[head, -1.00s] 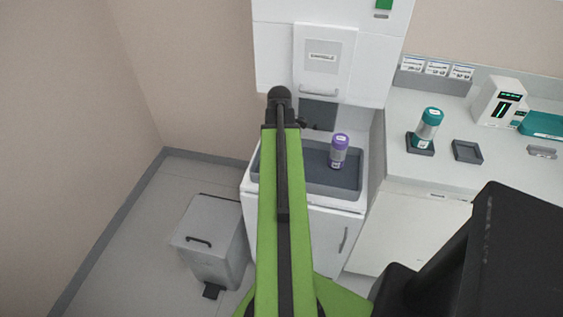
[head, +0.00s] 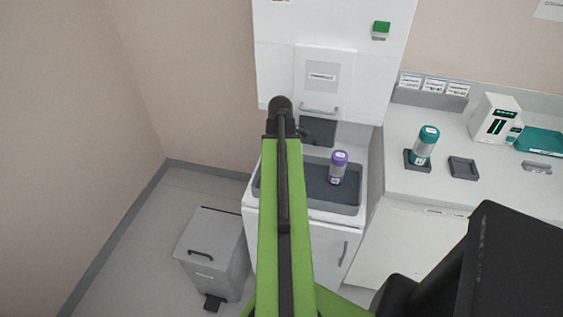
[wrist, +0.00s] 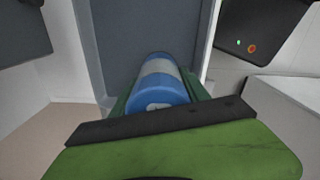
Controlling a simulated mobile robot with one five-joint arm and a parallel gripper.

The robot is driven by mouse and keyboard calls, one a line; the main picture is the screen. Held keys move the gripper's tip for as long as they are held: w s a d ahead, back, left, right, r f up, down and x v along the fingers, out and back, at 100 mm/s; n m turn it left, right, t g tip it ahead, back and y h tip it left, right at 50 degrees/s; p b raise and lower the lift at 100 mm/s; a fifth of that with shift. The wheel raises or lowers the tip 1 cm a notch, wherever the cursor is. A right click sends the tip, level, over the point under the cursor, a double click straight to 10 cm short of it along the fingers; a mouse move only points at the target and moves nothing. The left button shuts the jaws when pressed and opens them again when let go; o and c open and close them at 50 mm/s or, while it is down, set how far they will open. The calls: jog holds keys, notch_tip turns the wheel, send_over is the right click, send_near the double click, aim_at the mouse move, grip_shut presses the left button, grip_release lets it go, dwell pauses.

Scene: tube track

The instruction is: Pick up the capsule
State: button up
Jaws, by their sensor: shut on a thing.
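A blue capsule (wrist: 162,84) with a pale grey band shows in the wrist view, end-on and leaning away from the camera. My gripper (wrist: 162,93) is shut on it, with a green finger at each side. In the head view my arm hides the gripper and the blue capsule. A purple-capped capsule (head: 338,167) stands upright in the grey tray (head: 347,209) of the white cabinet. A teal capsule (head: 425,143) stands in a dark square holder on the right counter.
An empty square holder (head: 463,167) and a white device (head: 494,117) with a lit display stand on the counter. A grey pedal bin (head: 213,250) is on the floor left of the cabinet. A hatch with a handle (head: 320,109) is above the tray.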

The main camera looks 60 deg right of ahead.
jog(key=shift+r+p, duration=0.35)
jog(key=shift+r, duration=0.3)
jog(key=s+d+r+p, duration=0.4)
jog(key=s+r+p, duration=0.2)
jog(key=s, duration=0.5)
jog(key=shift+r, duration=0.2)
